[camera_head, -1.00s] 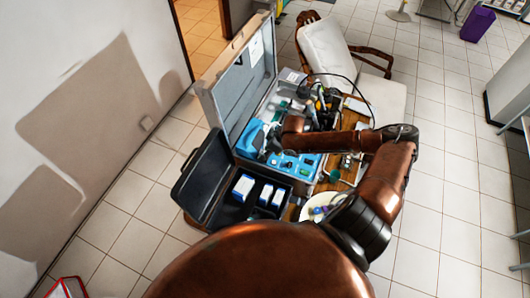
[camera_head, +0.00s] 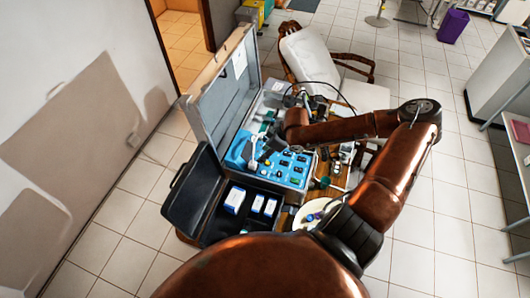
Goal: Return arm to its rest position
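My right arm comes in from the bottom, bends at an elbow on the right and reaches left over the open dental case (camera_head: 300,182). My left gripper is not in view.
A black open box (camera_head: 180,212) with white-and-blue packs sits in front of the case. A white plate (camera_head: 303,215) lies beside my forearm. A wooden chair with white cushions (camera_head: 312,55) stands behind.

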